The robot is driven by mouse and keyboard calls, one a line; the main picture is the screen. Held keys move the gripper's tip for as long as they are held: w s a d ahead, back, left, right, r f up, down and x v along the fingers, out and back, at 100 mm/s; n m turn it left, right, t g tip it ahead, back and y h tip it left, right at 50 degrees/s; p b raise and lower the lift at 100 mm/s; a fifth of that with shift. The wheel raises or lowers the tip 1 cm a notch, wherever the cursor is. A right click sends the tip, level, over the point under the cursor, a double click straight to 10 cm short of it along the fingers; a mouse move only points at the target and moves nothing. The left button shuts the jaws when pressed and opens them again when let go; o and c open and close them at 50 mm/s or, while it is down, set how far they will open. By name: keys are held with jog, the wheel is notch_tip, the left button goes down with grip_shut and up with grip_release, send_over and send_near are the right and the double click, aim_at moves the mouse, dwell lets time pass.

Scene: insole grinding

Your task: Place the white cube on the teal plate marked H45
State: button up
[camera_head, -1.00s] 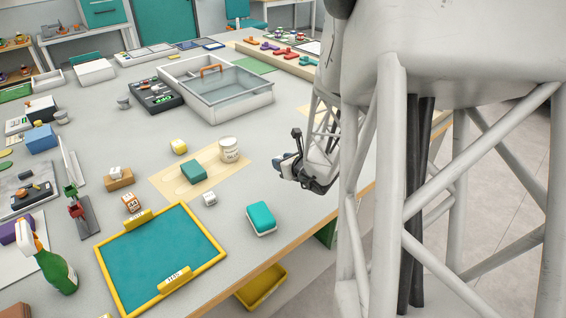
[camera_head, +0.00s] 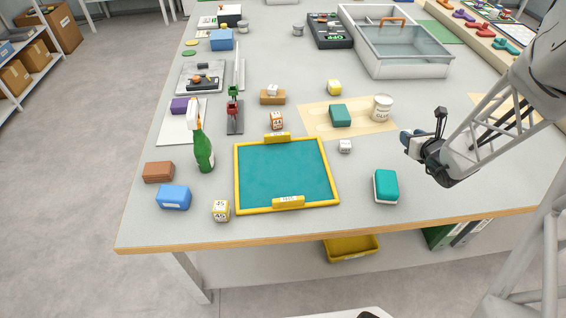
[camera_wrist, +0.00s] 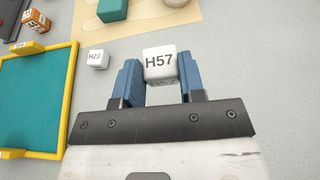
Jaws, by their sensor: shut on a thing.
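My gripper (camera_wrist: 160,78) is shut on a white cube (camera_wrist: 160,62) marked H57, held between its two blue fingers. In the head view my gripper (camera_head: 408,142) is at the right, beside the teal and white block; the held cube is hard to make out there. A teal plate (camera_head: 285,172) with a yellow frame lies left of my gripper and also shows at the left of the wrist view (camera_wrist: 25,100). Its yellow label tabs are too small to read. A second white cube (camera_head: 345,146), marked H23 in the wrist view (camera_wrist: 98,59), stands on the table between plate and gripper.
A teal and white block (camera_head: 386,186) lies near the table's front edge. A teal block (camera_head: 340,115) and a white jar (camera_head: 382,107) stand on a beige mat (camera_head: 312,122). An orange cube (camera_head: 277,120) is behind the plate. A green spray bottle (camera_head: 203,150) stands left.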

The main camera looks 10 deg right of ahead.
jog(key=w+a+n+g+y, duration=0.1)
jog(key=w+a+n+y, duration=0.1)
jog(key=a, duration=0.7)
jog(key=w+a+n+y, duration=0.1)
jog(key=a+n+y, duration=0.15)
jog(key=a, duration=0.65)
jog(key=n+g+y, duration=0.3)
jog(key=n+y, duration=0.1)
send_over(288, 175)
jog(key=shift+r, duration=0.4)
jog(key=shift+f, duration=0.1)
jog(key=shift+f, duration=3)
jog(key=shift+f, duration=1.9)
jog(key=shift+f, duration=0.15)
